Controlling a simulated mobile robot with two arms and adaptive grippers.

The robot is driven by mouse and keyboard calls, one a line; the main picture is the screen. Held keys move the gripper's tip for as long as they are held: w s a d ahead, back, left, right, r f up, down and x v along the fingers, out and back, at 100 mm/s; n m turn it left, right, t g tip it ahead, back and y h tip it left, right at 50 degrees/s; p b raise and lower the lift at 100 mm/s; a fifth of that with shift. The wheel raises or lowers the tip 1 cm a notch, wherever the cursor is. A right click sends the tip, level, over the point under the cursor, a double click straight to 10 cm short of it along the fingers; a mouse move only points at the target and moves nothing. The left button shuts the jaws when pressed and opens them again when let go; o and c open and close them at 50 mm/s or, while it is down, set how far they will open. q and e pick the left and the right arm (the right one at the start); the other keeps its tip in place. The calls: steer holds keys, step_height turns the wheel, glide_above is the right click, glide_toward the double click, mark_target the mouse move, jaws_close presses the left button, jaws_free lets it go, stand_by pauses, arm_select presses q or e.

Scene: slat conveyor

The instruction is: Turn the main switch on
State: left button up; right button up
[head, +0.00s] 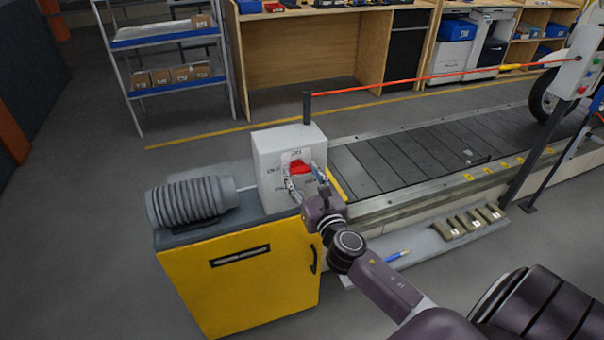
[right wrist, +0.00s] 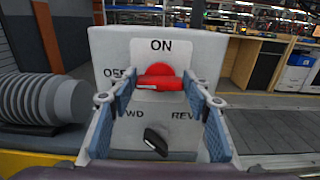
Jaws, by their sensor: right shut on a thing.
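The main switch is a red rotary knob (right wrist: 160,78) on a light grey control box (head: 268,150). In the right wrist view its plate reads ON above the knob and OFF to its left. The knob's raised grip looks about level, lying crosswise toward the OFF side, not upright toward ON. In the head view the knob (head: 300,167) is partly covered by my fingers. My right gripper (right wrist: 161,88) has one finger on each side of the knob and is shut on it. My left gripper is not in view.
A black selector (right wrist: 156,142) marked FWD and REV sits just below the red knob. The box stands on a yellow cabinet (head: 215,290) beside a ribbed grey motor (head: 188,201). The slat conveyor (head: 400,160) runs right, with a red cord (head: 430,77) above it.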

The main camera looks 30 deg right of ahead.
steer(key=shift+m, duration=0.4)
steer(key=shift+c, duration=0.4)
steer(key=m, duration=0.3)
steer(key=shift+m, duration=0.4)
steer(key=m, duration=0.4)
steer(key=shift+d+f+m, duration=0.1)
steer(key=shift+d+m, duration=0.05)
steer(key=shift+m, duration=0.15)
steer(key=m, duration=0.4)
steer(key=shift+d+f, duration=0.1)
steer(key=shift+m, duration=2.2)
steer(key=shift+f+m, duration=0.1)
steer(key=shift+m, duration=0.2)
steer(key=o, duration=1.2)
steer(key=shift+c, duration=0.2)
